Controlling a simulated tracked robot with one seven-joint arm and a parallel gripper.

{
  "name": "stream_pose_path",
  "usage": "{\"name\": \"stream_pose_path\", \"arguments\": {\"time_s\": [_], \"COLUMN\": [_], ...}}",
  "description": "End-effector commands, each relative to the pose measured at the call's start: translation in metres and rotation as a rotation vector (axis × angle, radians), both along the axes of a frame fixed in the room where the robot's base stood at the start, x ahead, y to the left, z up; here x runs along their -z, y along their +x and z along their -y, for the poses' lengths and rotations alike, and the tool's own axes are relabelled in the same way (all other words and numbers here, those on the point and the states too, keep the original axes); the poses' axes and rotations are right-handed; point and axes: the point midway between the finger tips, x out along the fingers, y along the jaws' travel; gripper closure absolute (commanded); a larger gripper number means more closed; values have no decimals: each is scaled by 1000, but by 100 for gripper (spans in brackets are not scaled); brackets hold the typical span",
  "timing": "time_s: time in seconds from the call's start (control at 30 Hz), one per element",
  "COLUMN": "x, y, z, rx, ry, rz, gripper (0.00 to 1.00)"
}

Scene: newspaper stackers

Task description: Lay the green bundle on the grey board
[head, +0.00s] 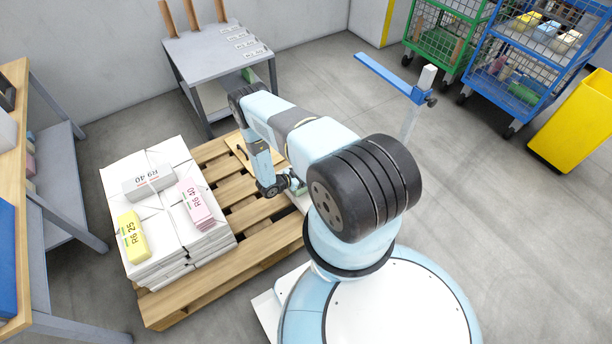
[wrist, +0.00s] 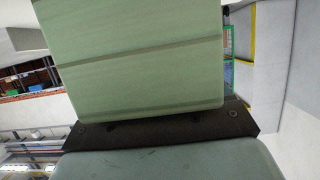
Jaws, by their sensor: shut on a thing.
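The green bundle (wrist: 140,55) fills the upper middle of the wrist view, close to the camera, with crease lines across its face. My gripper (head: 291,186) is shut on it; the fingertips are hard to make out. In the head view the gripper is low over the right part of the pallet, and a small pale green patch beside it is partly hidden by my arm. I cannot tell whether the bundle touches anything below. I cannot clearly pick out the grey board; a pale surface beside the gripper is mostly covered by my arm.
The wooden pallet (head: 258,226) carries white paper stacks (head: 160,166) on its left, with yellow (head: 132,236), pink (head: 196,204) and grey (head: 148,183) bundles on top. A grey table (head: 205,55) stands behind. A blue-topped post (head: 390,77) and wire carts (head: 540,62) stand right.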

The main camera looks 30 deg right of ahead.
Motion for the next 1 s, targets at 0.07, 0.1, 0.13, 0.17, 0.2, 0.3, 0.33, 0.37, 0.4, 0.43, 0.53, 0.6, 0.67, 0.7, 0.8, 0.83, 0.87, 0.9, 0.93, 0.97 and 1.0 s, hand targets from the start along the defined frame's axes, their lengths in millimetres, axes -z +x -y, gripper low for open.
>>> {"name": "stream_pose_path", "arguments": {"time_s": [0.07,0.1,0.13,0.17,0.2,0.3,0.33,0.37,0.4,0.43,0.53,0.6,0.67,0.7,0.8,0.83,0.87,0.9,0.93,0.97,1.0], "x": [0,1,1,2,2,2,2,2,3,3,3,3,4,4,2,1,0,-2,-3,-5,-7], "y": [1,1,1,1,1,1,1,1,1,1,1,0,0,0,0,0,0,0,0,0,0], "z": [0,0,0,1,1,1,0,0,0,0,0,0,0,-1,-5,-7,-10,-14,-18,-23,-30], "rx": [0,0,0,0,-1,-1,0,0,0,0,0,0,0,0,0,-1,-1,-1,-2,-2,-3], "ry": [-2,-2,-2,-2,-2,-2,-2,-2,-2,-1,-1,-1,2,2,1,1,1,1,1,1,2], "rz": [1,1,1,1,1,1,1,1,1,1,1,1,0,-1,0,0,-1,-1,0,0,0], "gripper": [100,100,100,100,100,17,14,11,7,4,0,0,0,0,0,0,0,0,0,0,0]}}
